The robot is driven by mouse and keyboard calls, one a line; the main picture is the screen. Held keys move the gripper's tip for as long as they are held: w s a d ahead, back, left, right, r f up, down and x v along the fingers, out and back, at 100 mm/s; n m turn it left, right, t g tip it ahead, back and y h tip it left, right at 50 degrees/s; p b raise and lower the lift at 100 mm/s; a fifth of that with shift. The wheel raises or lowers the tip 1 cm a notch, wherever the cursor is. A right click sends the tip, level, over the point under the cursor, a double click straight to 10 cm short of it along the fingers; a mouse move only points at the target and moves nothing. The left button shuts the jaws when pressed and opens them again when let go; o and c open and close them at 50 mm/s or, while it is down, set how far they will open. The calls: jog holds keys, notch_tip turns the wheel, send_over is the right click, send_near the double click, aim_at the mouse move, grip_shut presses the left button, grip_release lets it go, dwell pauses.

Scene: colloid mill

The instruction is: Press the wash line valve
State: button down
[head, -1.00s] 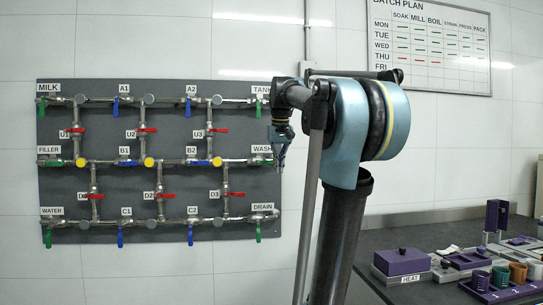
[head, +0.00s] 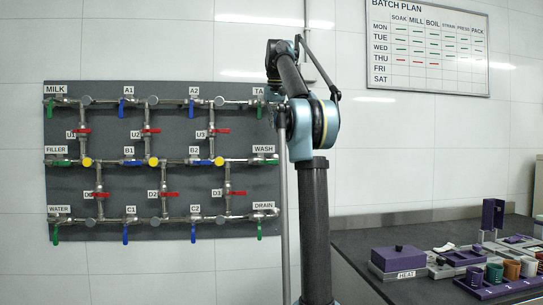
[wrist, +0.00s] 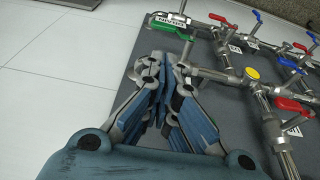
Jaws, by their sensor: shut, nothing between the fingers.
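The wash line valve (head: 266,161) is at the right end of the middle pipe row in the head view, under the WASH label (head: 263,150). Its green handle lies level along the pipe. My arm stands just right of it and hides the board's right edge. In the wrist view my gripper (wrist: 167,82) is shut and empty, over the left edge of the board. A green-handled valve (wrist: 170,27) with an inverted label shows just beyond the fingertips. I cannot read that label surely or tell whether the fingers touch anything.
The dark board (head: 110,190) carries pipes with several red, blue and green handles. A red handle (wrist: 290,106) and a yellow cap (wrist: 252,73) lie right of my gripper. A dark counter (head: 380,245) with purple equipment stands at the right. The wall left of the board is clear.

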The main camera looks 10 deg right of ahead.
jog(key=shift+w+r, duration=0.3)
jog(key=shift+r, duration=0.05)
jog(key=shift+f, duration=0.15)
send_over(273, 162)
jog(key=w, duration=0.1)
notch_tip(273, 162, down, 12)
jog(key=shift+w+d+f, duration=0.1)
jog(key=shift+d+f, duration=0.05)
jog(key=shift+f, duration=0.5)
